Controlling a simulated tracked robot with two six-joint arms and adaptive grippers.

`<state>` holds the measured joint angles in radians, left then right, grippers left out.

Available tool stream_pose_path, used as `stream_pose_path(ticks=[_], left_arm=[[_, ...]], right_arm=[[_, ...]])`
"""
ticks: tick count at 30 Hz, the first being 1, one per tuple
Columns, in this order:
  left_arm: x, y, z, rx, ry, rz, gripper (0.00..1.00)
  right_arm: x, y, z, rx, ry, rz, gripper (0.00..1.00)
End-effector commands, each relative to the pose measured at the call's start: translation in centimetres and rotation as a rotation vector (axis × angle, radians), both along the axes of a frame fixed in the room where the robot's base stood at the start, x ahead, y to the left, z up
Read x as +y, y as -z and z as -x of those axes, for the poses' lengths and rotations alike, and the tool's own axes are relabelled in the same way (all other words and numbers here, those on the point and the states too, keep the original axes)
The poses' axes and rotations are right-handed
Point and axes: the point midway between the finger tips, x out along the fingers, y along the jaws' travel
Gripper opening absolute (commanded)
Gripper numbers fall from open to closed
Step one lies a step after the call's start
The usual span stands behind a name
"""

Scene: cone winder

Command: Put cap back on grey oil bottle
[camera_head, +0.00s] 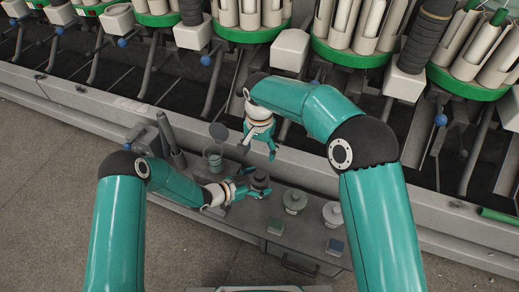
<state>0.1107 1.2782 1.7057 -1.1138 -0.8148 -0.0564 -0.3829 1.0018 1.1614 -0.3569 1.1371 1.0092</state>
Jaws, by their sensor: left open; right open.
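A small dark grey object (260,181), which looks like the grey oil bottle, stands on the grey bench top (245,213). My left gripper (252,184) is open, with its fingers low beside or around this object; I cannot tell whether they touch it. My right gripper (258,152) is open and points down, above and behind the left one. I see nothing between its fingers. I cannot pick out the cap with certainty, and the top of the bottle is too small to read.
A greenish cup (214,160), a grey disc (218,131) and a dark upright cylinder (167,135) are left. The winder with green trays (350,54) lies behind.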

Motion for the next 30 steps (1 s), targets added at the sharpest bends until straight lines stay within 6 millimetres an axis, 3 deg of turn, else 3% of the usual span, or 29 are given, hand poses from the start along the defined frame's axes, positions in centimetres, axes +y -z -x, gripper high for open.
stream_pose_path(ticks=[18,30], left_arm=[[8.2,-3.8,5.1,0.002,-0.003,0.0,0.91],[9.1,-4.3,5.7,0.001,0.0,0.0,0.91]], right_arm=[[0.0,0.0,0.0,0.0,0.0,0.0,0.69],[0.0,0.0,0.0,0.0,0.0,0.0,0.69]])
